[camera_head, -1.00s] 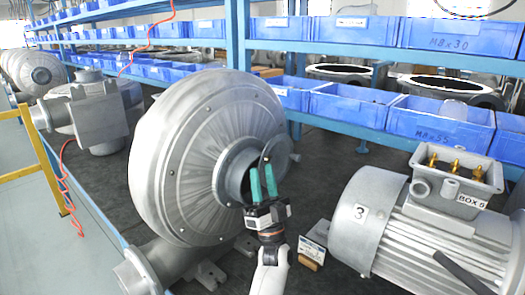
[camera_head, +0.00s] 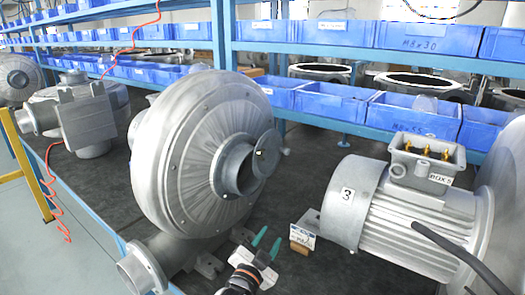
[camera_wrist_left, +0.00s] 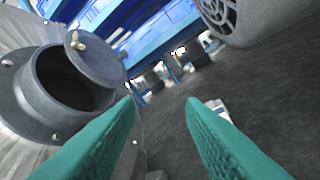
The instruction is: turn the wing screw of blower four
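The large grey blower (camera_head: 170,165) stands on the bench with its round inlet pipe (camera_head: 236,170) facing right. A round cover (camera_head: 266,163) sits at the pipe mouth, swung partly aside. The open pipe mouth (camera_wrist_left: 72,80) is dark inside. My left gripper (camera_head: 267,243) has green fingers, is open and empty, and is below and apart from the cover. My right gripper is not in view. I cannot see a number four on the blower.
A grey motor (camera_head: 400,205) marked 3 stands at the right, with a terminal box (camera_head: 427,163) on top. A small label card (camera_head: 303,232) on a wooden block stands near my left gripper. Blue bins (camera_head: 335,101) line the shelves behind. Dark bench surface (camera_head: 320,270) is clear in front.

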